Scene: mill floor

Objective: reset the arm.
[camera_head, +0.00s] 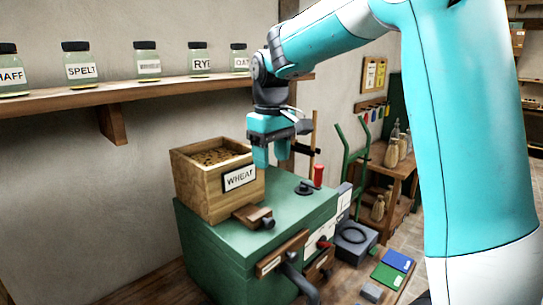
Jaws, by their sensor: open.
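My gripper (272,156) points down from my teal and white arm. It is open, and nothing shows between its fingers. It hangs above the green cabinet (215,245), just right of a wooden box labelled WHEAT (190,188). The left finger looks close to the box's right side; I cannot tell whether they touch. The box stands on the cabinet top and holds brown grain-like contents. My arm reaches in from the right and bends down to the gripper.
A shelf (150,95) with several labelled jars runs along the wall at left. A red-handled item (318,175) stands on the cabinet's right rear. A green hand truck (350,160) and a wooden table (392,170) with sacks stand behind. Blue and green flat items (390,270) lie lower right.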

